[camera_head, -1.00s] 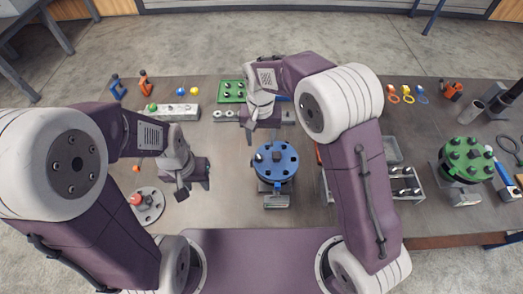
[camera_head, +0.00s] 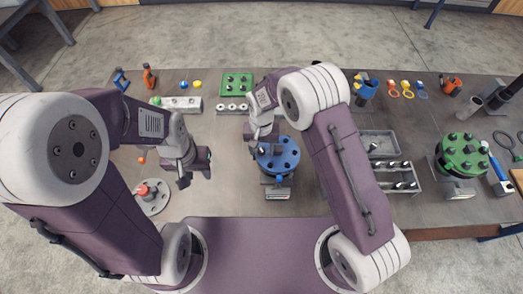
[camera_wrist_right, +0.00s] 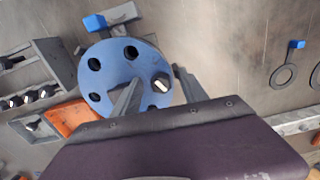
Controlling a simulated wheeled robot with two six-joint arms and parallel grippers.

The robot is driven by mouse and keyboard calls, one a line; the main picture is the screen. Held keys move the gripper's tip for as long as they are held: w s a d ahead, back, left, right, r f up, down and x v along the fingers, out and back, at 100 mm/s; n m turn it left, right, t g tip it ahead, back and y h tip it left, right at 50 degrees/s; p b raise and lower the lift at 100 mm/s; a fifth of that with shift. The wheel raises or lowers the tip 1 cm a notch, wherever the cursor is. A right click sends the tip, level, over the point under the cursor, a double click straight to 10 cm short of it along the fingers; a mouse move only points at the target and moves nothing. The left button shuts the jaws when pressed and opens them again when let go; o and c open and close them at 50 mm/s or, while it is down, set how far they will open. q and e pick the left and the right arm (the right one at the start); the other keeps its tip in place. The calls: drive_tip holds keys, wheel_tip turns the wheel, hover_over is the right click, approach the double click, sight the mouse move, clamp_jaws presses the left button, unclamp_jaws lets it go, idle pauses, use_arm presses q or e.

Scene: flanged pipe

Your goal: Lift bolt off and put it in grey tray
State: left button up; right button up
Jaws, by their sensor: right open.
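The blue round flange (camera_head: 283,158) stands on a grey base in the middle of the table, with several dark holes. In the right wrist view, one bolt (camera_wrist_right: 161,85) with a pale, lit head sits at the rim of the flange (camera_wrist_right: 118,75). My right gripper (camera_wrist_right: 156,92) is open, with one finger on each side of the bolt and no clear contact. In the head view my right gripper (camera_head: 262,142) is over the flange's left side and hides the bolt. The grey tray (camera_head: 378,143) is right of the flange. My left gripper (camera_head: 196,172) looks open and empty.
Several bolts lie in the tray's front compartment (camera_head: 400,185). A green flange (camera_head: 462,155) stands at the right. A red knob on a round plate (camera_head: 152,197) is at the left.

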sight(263, 153)
drive_tip(key=shift+r, duration=0.1)
clamp_jaws()
drive_tip(key=shift+r, duration=0.2)
drive_tip(key=r, duration=0.1)
drive_tip(key=r+b, duration=0.2)
drive_tip(key=r, duration=0.1)
drive_tip(key=shift+s+d, duration=0.25)
drive_tip(key=shift+s, duration=0.05)
drive_tip(key=s+d+r+b, duration=0.2)
drive_tip(key=s+d+r, duration=0.4)
drive_tip(key=s+d, duration=0.1)
drive_tip(key=shift+s+r, duration=0.25)
drive_tip(key=shift+s, duration=0.35)
wheel_tip(263, 153, up, 5)
drive_tip(key=p, duration=0.4)
